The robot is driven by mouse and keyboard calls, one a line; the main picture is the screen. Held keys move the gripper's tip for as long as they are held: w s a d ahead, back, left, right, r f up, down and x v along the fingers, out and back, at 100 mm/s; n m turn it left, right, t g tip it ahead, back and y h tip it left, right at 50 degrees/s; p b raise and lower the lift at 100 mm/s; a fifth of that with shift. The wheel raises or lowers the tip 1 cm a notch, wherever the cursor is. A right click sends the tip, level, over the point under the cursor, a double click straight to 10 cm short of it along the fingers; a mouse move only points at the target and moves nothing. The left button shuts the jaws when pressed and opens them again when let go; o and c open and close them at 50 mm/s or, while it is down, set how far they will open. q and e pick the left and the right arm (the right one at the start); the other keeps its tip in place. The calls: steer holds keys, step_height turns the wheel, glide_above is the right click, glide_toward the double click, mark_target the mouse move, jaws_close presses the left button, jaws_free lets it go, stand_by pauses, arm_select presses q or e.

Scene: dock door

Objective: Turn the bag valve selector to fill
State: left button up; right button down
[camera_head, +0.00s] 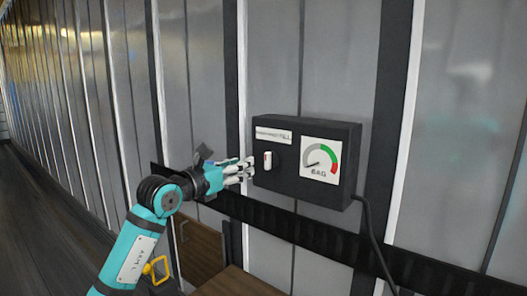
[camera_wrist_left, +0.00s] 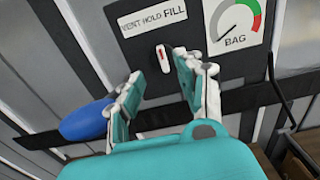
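The bag valve selector (camera_head: 267,160) is a small white lever with a red mark on a black wall box (camera_head: 345,150). It also shows in the left wrist view (camera_wrist_left: 163,58), close to upright, its top leaning slightly left, below a label strip (camera_wrist_left: 152,22) reading VENT HOLD FILL. A BAG gauge (camera_head: 320,160) sits to its right, its needle low on the left. My left gripper (camera_head: 246,170) is open with nothing between its fingers, just left of and in front of the selector. In the left wrist view its fingertips (camera_wrist_left: 158,68) are spread either side of the selector. My right gripper is out of view.
A black cable (camera_head: 369,215) hangs from the box's right side. A dark horizontal rail (camera_head: 310,232) runs below the box along the ribbed metal wall. Brown panels (camera_head: 200,250) stand below the rail. A blue rounded object (camera_wrist_left: 85,120) lies at left in the wrist view.

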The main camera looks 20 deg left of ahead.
mark_target(266, 156)
arm_select(q)
steer(key=p+x, duration=0.2)
steer(key=x, duration=0.7)
steer(key=shift+w+p, duration=0.1)
steer(key=shift+p, duration=0.25)
steer(key=shift+w+d+f, duration=0.1)
steer(key=shift+w+d, duration=0.1)
steer(key=shift+w, duration=0.2)
jaws_close()
